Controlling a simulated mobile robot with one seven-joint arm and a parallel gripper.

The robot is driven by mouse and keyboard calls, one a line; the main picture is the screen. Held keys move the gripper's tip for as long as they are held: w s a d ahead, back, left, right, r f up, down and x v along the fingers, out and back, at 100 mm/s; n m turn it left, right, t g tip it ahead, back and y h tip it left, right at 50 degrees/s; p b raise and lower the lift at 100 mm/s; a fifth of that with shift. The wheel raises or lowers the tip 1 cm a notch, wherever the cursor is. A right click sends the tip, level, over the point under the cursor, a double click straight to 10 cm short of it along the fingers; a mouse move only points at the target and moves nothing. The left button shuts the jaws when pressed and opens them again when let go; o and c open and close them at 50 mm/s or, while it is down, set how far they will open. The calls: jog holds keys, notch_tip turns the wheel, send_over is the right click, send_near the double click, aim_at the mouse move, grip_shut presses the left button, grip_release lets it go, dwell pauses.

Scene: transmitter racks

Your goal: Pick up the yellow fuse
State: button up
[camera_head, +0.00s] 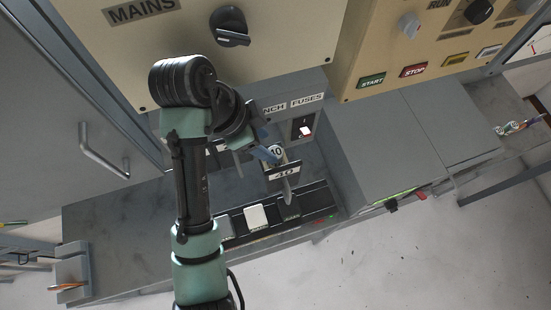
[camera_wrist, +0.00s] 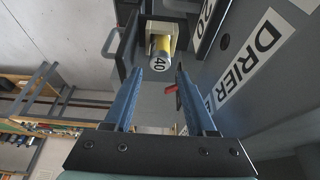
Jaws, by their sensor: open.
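The yellow fuse (camera_wrist: 162,46) shows in the wrist view, seated in a dark holder, with its white end cap marked 40 facing me. In the head view its round numbered end (camera_head: 277,151) sits just above a plate (camera_head: 283,172) marked 40. My gripper (camera_wrist: 171,69) is open, with its two blue fingers reaching toward the fuse. The fuse appears just beyond the fingertips, a little left of the middle of the gap. In the head view my gripper (camera_head: 268,154) is close to the fuse end and partly hidden by my arm. I cannot tell whether they touch.
A fuse panel (camera_head: 304,128) and a MAINS panel (camera_head: 180,45) stand behind my arm. A bench (camera_head: 110,225) lies below, with a white block (camera_head: 256,217) in a dark tray. A grey cabinet (camera_head: 390,140) is at right. Open floor (camera_head: 420,260) lies in front.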

aim_at(274, 152)
jog(key=b+x, duration=0.1)
jog(key=x, duration=0.4)
jog(key=shift+s+a, duration=0.1)
jog(key=shift+a, duration=0.05)
grip_shut()
